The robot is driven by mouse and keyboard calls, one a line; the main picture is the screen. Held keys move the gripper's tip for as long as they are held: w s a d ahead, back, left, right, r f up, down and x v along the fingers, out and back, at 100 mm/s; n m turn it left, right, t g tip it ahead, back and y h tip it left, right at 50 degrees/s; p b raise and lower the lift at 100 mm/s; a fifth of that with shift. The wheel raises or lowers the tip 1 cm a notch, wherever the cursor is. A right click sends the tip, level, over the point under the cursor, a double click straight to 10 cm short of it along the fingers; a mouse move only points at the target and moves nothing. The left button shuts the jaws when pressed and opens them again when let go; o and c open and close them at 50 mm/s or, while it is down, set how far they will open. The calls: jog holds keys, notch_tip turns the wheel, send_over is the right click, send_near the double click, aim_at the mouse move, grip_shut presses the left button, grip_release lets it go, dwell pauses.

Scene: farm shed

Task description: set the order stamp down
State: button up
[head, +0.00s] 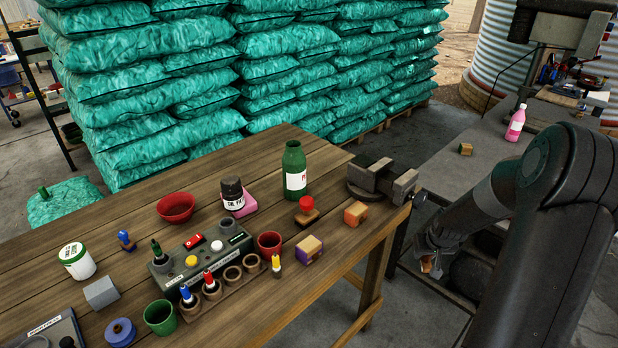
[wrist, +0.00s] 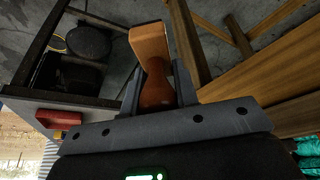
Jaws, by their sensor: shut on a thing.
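My gripper (head: 430,258) hangs low between the wooden workbench (head: 335,225) and the grey side table (head: 465,168), beyond the bench's right end. In the wrist view my gripper (wrist: 158,84) is shut on a brown wooden stamp (wrist: 150,48), which I take to be the order stamp. Its narrower part is between the fingers and its wider block end points away from my gripper. In the head view only a small orange-brown bit of it shows at my fingertips. It touches no surface that I can see.
The bench holds a vise (head: 380,180), a green bottle (head: 294,170), a red-topped stamp (head: 307,209), a blue stamp (head: 126,240), a red bowl (head: 176,207) and small blocks. The side table has a pink bottle (head: 516,123) and a small block (head: 465,149), with bare room around them.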

jog(key=w+d+r+n+y, duration=0.1)
jog(key=w+d+r+n, duration=0.1)
jog(key=w+d+r, duration=0.7)
jog(key=w+a+r+n+y, duration=0.1)
jog(key=w+a+r+n, duration=0.1)
jog(key=w+a+r, duration=0.4)
jog(key=w+a+r+n, duration=0.25)
jog(key=w+r, duration=0.25)
jog(key=w, duration=0.4)
jog(key=w+a+r+y, duration=0.15)
jog(key=w+a, duration=0.45)
jog(key=a, duration=0.7)
jog(key=a+f+n+g, duration=0.15)
jog(key=a+n, duration=0.25)
jog(key=a, duration=1.9)
jog(key=shift+m, duration=0.25)
notch_tip(320, 180, down, 10)
jog(key=shift+d+f, duration=0.1)
